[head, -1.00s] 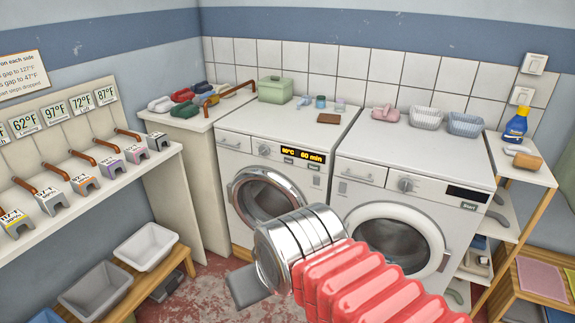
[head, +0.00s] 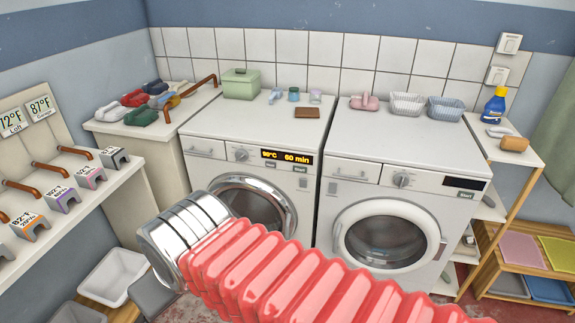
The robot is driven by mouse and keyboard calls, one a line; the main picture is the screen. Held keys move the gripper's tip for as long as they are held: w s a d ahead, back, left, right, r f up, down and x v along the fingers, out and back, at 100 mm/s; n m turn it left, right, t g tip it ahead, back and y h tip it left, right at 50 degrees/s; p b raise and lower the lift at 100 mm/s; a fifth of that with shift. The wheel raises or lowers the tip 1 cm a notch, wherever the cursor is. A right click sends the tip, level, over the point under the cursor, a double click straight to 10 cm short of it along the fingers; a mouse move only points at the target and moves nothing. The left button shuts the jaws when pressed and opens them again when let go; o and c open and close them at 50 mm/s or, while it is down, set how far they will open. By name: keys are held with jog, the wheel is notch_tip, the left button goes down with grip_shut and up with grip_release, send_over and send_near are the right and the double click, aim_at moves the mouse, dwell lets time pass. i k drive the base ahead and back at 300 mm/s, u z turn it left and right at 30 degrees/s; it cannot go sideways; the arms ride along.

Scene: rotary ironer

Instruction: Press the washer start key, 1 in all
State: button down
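Two white front-loading machines stand side by side, and I cannot tell from labels which is the washer. The left machine (head: 200,168) has a lit display (head: 286,158) reading 90°C and 60 min. Its start key (head: 300,169) is a small grey key below the display. The right machine (head: 352,190) has a dark display (head: 464,183) with its own start key (head: 466,195) below.
A shelf (head: 125,183) with several numbered grey blocks and copper pipes lies at the left. A white bin (head: 115,276) sits close to my gripper. A green box (head: 240,84) and baskets stand on top. A side shelf (head: 508,155) with a blue bottle stands right.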

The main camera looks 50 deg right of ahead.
aim_at(297, 169)
jog(key=z, duration=0.45)
jog(key=i, duration=0.9)
jog(key=z, duration=0.65)
